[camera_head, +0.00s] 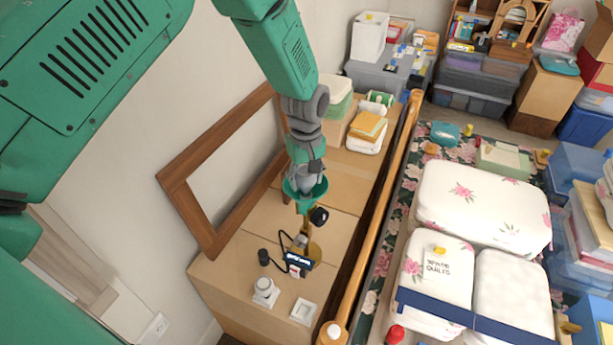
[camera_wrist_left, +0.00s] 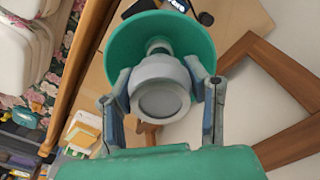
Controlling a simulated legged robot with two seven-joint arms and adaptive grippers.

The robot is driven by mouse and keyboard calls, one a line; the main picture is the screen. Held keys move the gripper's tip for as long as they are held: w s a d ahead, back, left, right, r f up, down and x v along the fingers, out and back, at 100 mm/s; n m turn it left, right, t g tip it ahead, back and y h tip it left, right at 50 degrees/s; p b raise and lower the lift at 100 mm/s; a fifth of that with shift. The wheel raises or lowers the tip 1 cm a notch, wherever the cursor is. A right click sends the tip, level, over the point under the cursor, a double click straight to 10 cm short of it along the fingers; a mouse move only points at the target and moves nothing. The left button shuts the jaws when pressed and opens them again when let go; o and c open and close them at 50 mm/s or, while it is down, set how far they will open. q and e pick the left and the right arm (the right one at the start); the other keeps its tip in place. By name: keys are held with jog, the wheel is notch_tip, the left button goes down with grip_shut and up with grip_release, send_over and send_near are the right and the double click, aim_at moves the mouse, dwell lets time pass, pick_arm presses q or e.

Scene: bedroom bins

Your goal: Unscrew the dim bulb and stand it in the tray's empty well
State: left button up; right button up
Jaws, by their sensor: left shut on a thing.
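The desk lamp's green shade (camera_head: 305,187) stands over the wooden cabinet top, with its brass stem (camera_head: 312,248) below. My left gripper (camera_head: 304,170) reaches down to the shade from above. In the left wrist view, the shade (camera_wrist_left: 112,58) surrounds a pale grey, unlit bulb (camera_wrist_left: 160,95). The fingers of my left gripper (camera_wrist_left: 163,103) are shut on the bulb's two sides. The bulb's neck points into the shade. A white bulb (camera_head: 264,285) stands in a white square holder; to its right is an empty white square well (camera_head: 304,311). My right gripper is not in view.
A wooden frame (camera_head: 183,197) leans on the wall left of the lamp. A wooden rail (camera_head: 377,205) edges the bed with white floral bundles (camera_head: 480,205). Boxes and cloths (camera_head: 368,127) crowd behind.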

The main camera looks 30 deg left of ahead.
pick_arm(q)
jog(key=shift+w, duration=0.1)
jog(key=n+p, duration=0.1)
jog(key=n, duration=0.2)
jog(key=shift+r, duration=0.15)
jog(key=shift+n, duration=0.8)
jog(key=shift+p, duration=0.3)
jog(key=n+p, duration=0.1)
jog(key=n, duration=0.2)
jog(key=shift+n, duration=0.8)
